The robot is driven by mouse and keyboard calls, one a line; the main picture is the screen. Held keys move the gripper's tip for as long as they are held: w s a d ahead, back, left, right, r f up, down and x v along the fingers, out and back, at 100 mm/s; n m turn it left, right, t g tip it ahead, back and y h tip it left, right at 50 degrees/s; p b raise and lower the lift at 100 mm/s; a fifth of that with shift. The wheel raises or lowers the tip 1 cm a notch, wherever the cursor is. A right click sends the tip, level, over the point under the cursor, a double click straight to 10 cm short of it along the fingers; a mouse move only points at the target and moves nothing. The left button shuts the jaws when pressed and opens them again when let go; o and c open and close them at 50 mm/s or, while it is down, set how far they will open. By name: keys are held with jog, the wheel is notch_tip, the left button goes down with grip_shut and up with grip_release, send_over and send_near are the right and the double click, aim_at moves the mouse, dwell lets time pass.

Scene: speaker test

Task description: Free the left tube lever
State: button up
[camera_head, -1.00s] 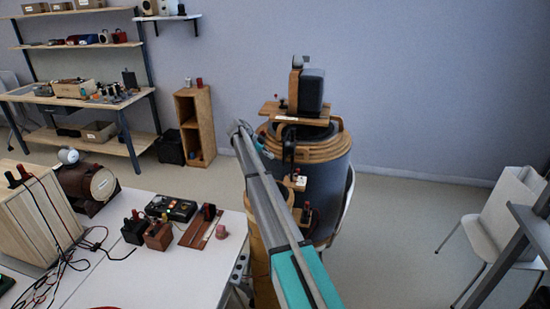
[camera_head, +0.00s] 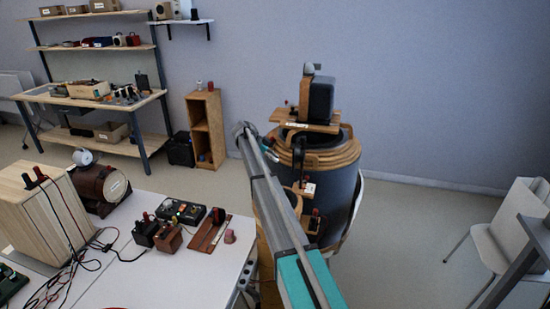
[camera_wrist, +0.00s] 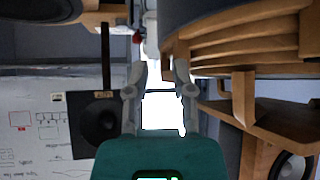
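A large dark drum (camera_head: 340,195) ringed with wooden bands stands right of the table. On top is a wooden board (camera_head: 312,127) carrying a dark box (camera_head: 318,100). A small upright with a red tip (camera_head: 287,103) stands at the board's left end; I cannot tell whether it is the left tube lever. My gripper (camera_head: 243,129) is left of the drum's upper bands, apart from the board. In the wrist view my gripper (camera_wrist: 160,66) has its fingers apart with only bright background between them. A red knob (camera_wrist: 137,38) shows beyond the left fingertip, and curved wooden bands (camera_wrist: 245,45) are at right.
A white table (camera_head: 190,275) at lower left holds a wooden box (camera_head: 35,210), a brown motor-like drum (camera_head: 95,187) and several small devices with cables. A small wooden shelf (camera_head: 206,130) and a workbench (camera_head: 75,98) stand behind. A white chair (camera_head: 515,235) is at right; the floor between is clear.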

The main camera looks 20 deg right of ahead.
jog(key=shift+o, duration=1)
jog(key=s+a+f+n+y, duration=0.1)
jog(key=s+a+n, duration=0.1)
jog(key=s, duration=0.6)
jog(key=s+a+f+n+t+y, duration=0.1)
jog(key=s+a+n, duration=0.1)
jog(key=s+n, duration=0.3)
jog(key=s+a+f+n+y, duration=0.2)
jog(key=s+n, duration=0.1)
jog(key=s, duration=0.8)
jog(key=shift+a+f+t, duration=0.1)
jog(key=shift+a+t, duration=0.05)
jog(key=shift+t, duration=0.15)
jog(key=s+a+f+n+y, duration=0.1)
jog(key=s+a+n, duration=0.3)
jog(key=s, duration=0.8)
jog(key=s+a+n+t+y, duration=0.1)
jog(key=s+a+n+y, duration=0.2)
jog(key=s+n, duration=0.4)
jog(key=shift+s+a+f+n+t+y, duration=0.35)
jog(key=shift+s+a, duration=0.2)
jog(key=shift+s, duration=1.8)
jog(key=shift+s, duration=0.15)
